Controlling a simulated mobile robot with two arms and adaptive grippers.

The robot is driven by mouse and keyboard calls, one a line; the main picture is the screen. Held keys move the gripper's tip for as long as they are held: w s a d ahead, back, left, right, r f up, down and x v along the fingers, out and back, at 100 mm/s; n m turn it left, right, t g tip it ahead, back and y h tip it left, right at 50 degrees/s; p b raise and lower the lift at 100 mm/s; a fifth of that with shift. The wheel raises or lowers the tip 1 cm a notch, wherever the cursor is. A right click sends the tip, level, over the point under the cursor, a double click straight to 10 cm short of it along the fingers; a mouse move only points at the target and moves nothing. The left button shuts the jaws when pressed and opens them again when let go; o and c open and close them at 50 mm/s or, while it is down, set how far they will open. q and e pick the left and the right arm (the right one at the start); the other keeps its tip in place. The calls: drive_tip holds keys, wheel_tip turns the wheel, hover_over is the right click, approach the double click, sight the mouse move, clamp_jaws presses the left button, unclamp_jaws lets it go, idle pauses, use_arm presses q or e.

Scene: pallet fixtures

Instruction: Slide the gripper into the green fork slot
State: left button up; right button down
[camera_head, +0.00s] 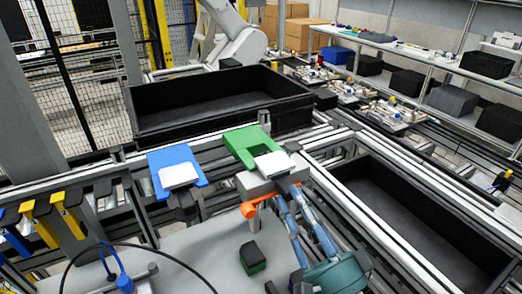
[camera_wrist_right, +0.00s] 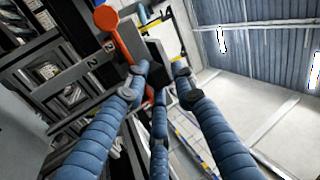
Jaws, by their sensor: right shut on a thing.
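The green fork slot (camera_head: 245,145) is on the rail at centre, with a white plate (camera_head: 273,163) at its front end. My right gripper (camera_head: 290,195) has blue segmented fingers and reaches up from the bottom. It is shut on a grey tool (camera_head: 258,184) with an orange lever (camera_head: 252,208). The tool is just in front of and below the green fork; I cannot tell whether they touch. In the right wrist view, the fingers (camera_wrist_right: 155,80) close around the grey tool body (camera_wrist_right: 155,52), with the orange lever (camera_wrist_right: 122,45) beside it. My left gripper is not in view.
A blue fork (camera_head: 172,160) with a white plate stands left of the green one. A black bin (camera_head: 220,104) lies behind, another (camera_head: 410,215) to the right. A small black and green block (camera_head: 252,257) sits on the grey surface in front. Yellow and blue hooks (camera_head: 45,222) are at left.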

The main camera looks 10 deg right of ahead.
sight(280, 185)
drive_tip(key=shift+w+r, duration=0.1)
drive_tip(key=shift+r, duration=0.1)
idle(0.4)
drive_tip(key=shift+w+a, duration=0.3)
drive_tip(key=shift+w, duration=0.4)
drive_tip(key=shift+w, duration=0.1)
drive_tip(key=shift+w+a+p, duration=0.25)
drive_tip(key=shift+w+p, duration=0.1)
drive_tip(key=shift+w, duration=0.25)
idle(0.5)
drive_tip(key=shift+w+a, duration=0.25)
drive_tip(key=shift+w, duration=0.4)
drive_tip(key=shift+w, duration=0.2)
drive_tip(key=shift+w+a, duration=0.2)
drive_tip(key=shift+w, duration=0.15)
